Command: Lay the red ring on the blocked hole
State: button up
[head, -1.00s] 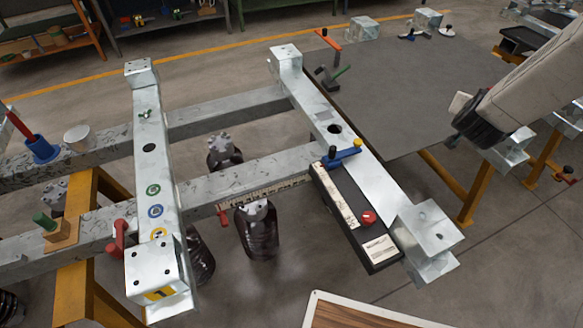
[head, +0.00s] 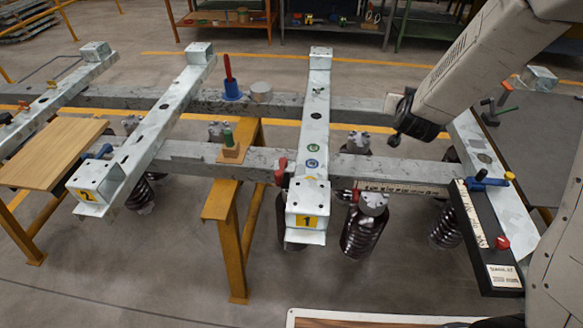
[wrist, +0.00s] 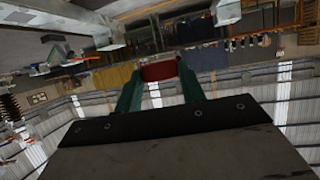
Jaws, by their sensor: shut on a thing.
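In the wrist view my gripper (wrist: 160,75) has its two green fingers shut on a red piece, the red ring (wrist: 158,71), seen edge-on. My gripper is not visible in the head view, where only my arm shows at right. The crossbeam marked 1 (head: 316,82) has a dark round hole (head: 316,116), a green ring (head: 313,148) and a blue ring (head: 312,163) in a row. The crossbeam marked 2 (head: 178,92) has dark holes (head: 140,139). I cannot tell which hole is blocked.
A wooden board (head: 52,152) lies at left.

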jog(key=a+f+n+y, duration=0.2)
jog(key=a+n+y, duration=0.35)
jog(key=a, duration=0.45)
jog(key=n+g+y, duration=0.5)
jog(key=n+y, duration=0.2)
jog(key=y, duration=0.1)
send_over(317, 167)
jog(key=shift+h, duration=0.25)
notch_tip(317, 167, down, 10)
jog(key=shift+f, duration=2.4)
jog(key=shift+f, duration=0.2)
jog(key=o, duration=0.9)
jog(key=shift+o, duration=0.2)
jog(key=shift+r, duration=0.15)
